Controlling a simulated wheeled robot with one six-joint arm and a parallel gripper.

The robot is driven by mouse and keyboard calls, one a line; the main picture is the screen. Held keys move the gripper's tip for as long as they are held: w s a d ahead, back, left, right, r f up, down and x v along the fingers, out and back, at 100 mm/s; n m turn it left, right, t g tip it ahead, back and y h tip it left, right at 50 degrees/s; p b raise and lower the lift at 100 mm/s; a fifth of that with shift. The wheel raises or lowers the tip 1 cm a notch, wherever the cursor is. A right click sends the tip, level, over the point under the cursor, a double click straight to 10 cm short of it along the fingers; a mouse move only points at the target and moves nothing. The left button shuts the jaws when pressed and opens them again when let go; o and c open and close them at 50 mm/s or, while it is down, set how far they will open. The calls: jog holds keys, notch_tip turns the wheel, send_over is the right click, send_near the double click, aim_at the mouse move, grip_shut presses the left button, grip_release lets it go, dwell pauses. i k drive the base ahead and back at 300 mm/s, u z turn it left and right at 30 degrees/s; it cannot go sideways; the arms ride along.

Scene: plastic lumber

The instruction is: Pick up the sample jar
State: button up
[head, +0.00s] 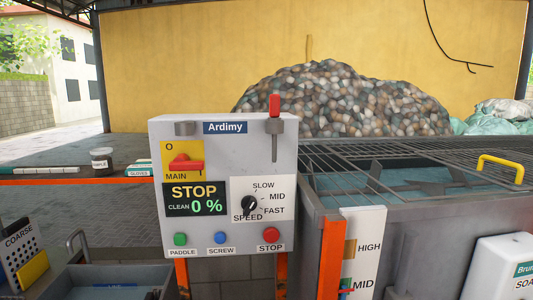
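My gripper is not in view.
A grey control box (223,235) reading "STOP" and "0 %" stands right of the jar. A grated tank (420,222) with a yellow handle (500,163) is at the right. A grey bin (105,276) and a "COARSE" perforated plate (22,245) are at lower left.

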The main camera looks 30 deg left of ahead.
aim_at(102, 159)
jog(key=u, duration=2.25)
jog(key=k, duration=0.45)
jog(key=u, duration=1)
jog(key=i, duration=1.2)
jog(key=z, duration=0.8)
jog(key=i, duration=0.5)
jog(key=z, duration=0.5)
